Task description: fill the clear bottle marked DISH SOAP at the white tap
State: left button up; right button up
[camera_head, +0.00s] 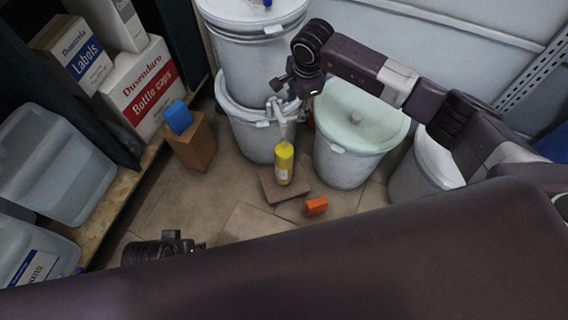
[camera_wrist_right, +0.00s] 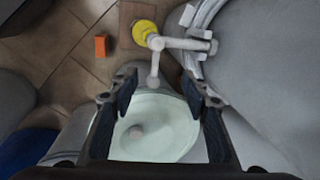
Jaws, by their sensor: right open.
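A bottle (camera_head: 284,165) that looks yellow, with a pale label too small to read, stands upright under the white tap (camera_head: 283,112). In the right wrist view its round yellow top (camera_wrist_right: 144,30) is partly covered by the tap (camera_wrist_right: 175,43). The tap sticks out of the lower drum of a stack. My right gripper (camera_head: 279,92) is open and empty, just above the tap. In the right wrist view my gripper (camera_wrist_right: 158,97) shows the tap's white lever near its fingertips, with no clear contact. My left gripper (camera_head: 190,245) shows only partly at the bottom left.
A drum with a pale green lid (camera_head: 358,118) stands right of the tap. An orange block (camera_head: 316,205) lies on the floor near the brown board (camera_head: 270,188) under the bottle. A cardboard box (camera_head: 193,147) with a blue item (camera_head: 177,117) stands left. Shelves hold boxes and bins.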

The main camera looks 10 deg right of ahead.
jog(key=shift+r+p, duration=0.35)
jog(key=shift+r, duration=0.2)
pick_arm(q)
jog(key=f, duration=0.3)
jog(key=shift+s+a+f, duration=0.1)
jog(key=shift+s, duration=0.2)
pick_arm(e)
notch_tip(320, 180, up, 12)
jog(key=s, duration=0.2)
jog(key=shift+s+d+f, duration=0.15)
jog(key=shift+s+d, duration=0.05)
jog(key=shift+d, duration=0.05)
